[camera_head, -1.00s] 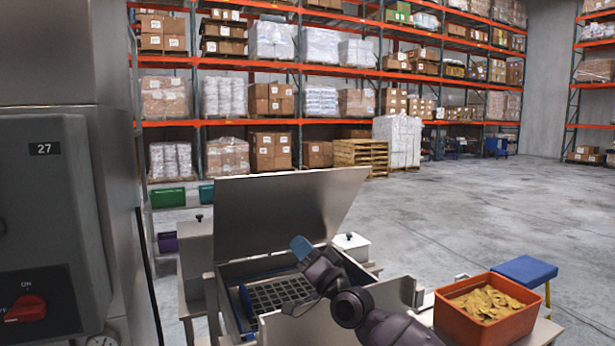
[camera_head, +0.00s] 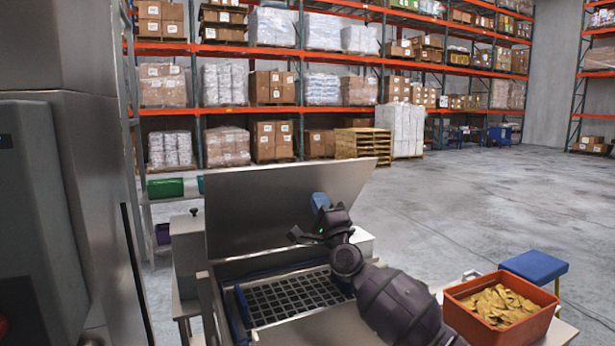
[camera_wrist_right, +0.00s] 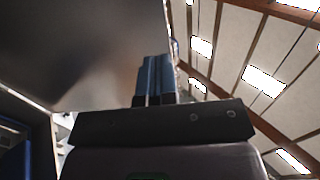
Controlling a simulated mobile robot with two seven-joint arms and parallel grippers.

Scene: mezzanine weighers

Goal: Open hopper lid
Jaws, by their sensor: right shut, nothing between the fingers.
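The hopper lid (camera_head: 270,210) is a flat steel panel standing raised at the back of the hopper, tilted up with its inside facing me. Below it the open hopper (camera_head: 213,300) shows a dark grid (camera_head: 290,298) inside a blue frame. My right gripper (camera_head: 320,201) has its blue fingers shut and empty, at the right part of the lid's inner face. In the right wrist view the shut fingers (camera_wrist_right: 154,78) point up beside the lid (camera_wrist_right: 100,45); I cannot tell whether they touch it. My left gripper is not in view.
An orange bin (camera_head: 500,305) of yellowish chips stands on the right, with a blue-topped stool (camera_head: 534,266) behind it. A grey machine cabinet (camera_head: 40,220) blocks the left. Pallet racks (camera_head: 300,110) line the back. The floor at right is open.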

